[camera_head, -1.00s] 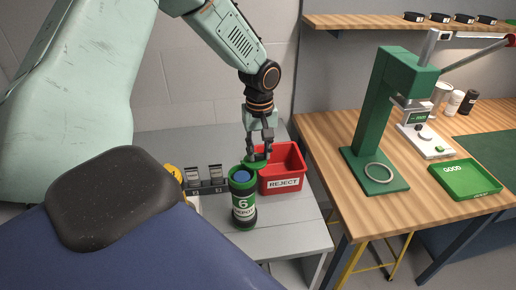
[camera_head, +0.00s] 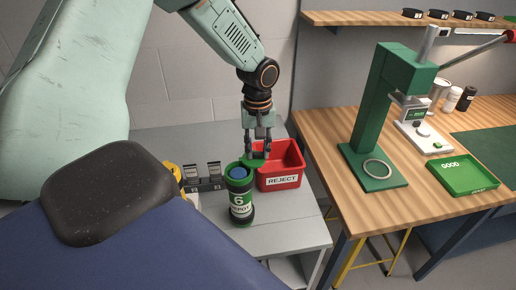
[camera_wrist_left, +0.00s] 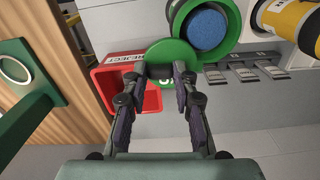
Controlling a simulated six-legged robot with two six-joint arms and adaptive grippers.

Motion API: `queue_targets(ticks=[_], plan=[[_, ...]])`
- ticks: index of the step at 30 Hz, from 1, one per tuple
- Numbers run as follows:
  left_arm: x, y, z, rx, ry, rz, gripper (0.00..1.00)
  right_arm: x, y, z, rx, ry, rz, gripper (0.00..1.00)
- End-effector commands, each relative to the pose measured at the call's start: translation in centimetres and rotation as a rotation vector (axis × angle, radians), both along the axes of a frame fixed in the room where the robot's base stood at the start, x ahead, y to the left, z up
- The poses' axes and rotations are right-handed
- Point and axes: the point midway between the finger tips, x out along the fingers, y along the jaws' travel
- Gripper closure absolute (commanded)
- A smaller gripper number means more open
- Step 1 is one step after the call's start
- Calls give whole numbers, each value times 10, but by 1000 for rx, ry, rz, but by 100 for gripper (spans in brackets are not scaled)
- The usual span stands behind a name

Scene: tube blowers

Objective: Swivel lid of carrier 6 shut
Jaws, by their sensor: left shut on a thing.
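Carrier 6 (camera_head: 241,211) stands upright on the grey table, a black and green cylinder with a white "6" label. Its top is open and shows a blue plug inside; the open mouth also shows in the left wrist view (camera_wrist_left: 206,28). Its green lid (camera_wrist_left: 168,53) is swung out to the side, next to the mouth and partly over the reject bin. My left gripper (camera_head: 258,156) points down from above, shut on the lid, with its fingers (camera_wrist_left: 160,74) at the lid's edge. The fingers hide part of the lid. My right gripper is not in view.
A red reject bin (camera_head: 279,182) stands right beside the carrier. Small labelled holders (camera_head: 203,182) and a yellow item (camera_head: 174,176) are to its left. A wooden bench with a green press (camera_head: 378,120) and a green "GOOD" tray (camera_head: 463,176) is to the right.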

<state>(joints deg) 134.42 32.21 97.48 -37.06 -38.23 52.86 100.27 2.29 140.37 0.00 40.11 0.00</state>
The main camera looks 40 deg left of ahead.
Motion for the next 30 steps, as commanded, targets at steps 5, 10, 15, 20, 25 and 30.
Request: queue_targets(ticks=[5, 10, 15, 20, 25, 30], plan=[[0, 0, 0, 0, 0, 0, 100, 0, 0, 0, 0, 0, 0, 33], [0, 0, 0, 0, 0, 0, 100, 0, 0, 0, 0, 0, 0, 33], [0, 0, 0, 0, 0, 0, 67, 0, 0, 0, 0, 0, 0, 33], [0, 0, 0, 0, 0, 0, 53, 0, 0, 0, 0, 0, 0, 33], [0, 0, 0, 0, 0, 0, 49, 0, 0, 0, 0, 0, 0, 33], [0, 0, 1, 0, 0, 0, 49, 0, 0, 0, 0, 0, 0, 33]])
